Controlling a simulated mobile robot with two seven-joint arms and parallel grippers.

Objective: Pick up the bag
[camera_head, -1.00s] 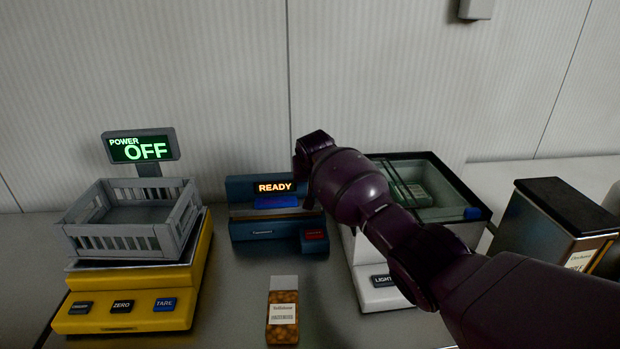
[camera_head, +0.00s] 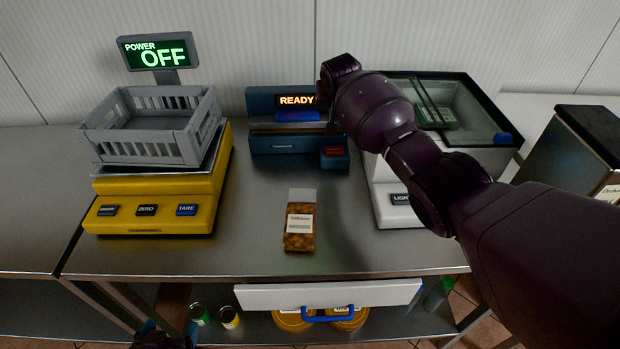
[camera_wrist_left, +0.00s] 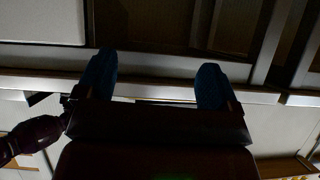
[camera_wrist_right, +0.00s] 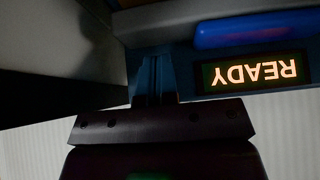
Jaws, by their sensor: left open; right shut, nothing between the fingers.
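A clear bag (camera_head: 300,222) with orange-brown contents and a white label lies on the steel counter (camera_head: 240,258), in front of the READY device. My left gripper (camera_wrist_left: 157,66) is open and empty in the left wrist view. In the head view only a dark part of it (camera_head: 165,336) shows at the bottom left edge, below counter height and apart from the bag. My right gripper (camera_wrist_right: 155,75) is shut and empty beside the READY device, behind and to the right of the bag. The bag is not seen in either wrist view.
The yellow scale (camera_head: 160,200) with a grey crate (camera_head: 150,148) stands left. The blue READY device (camera_head: 290,147) is behind the bag, and a white glass-topped box (camera_head: 390,195) is right. A white drawer (camera_head: 330,295) with a blue handle is below the counter edge.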

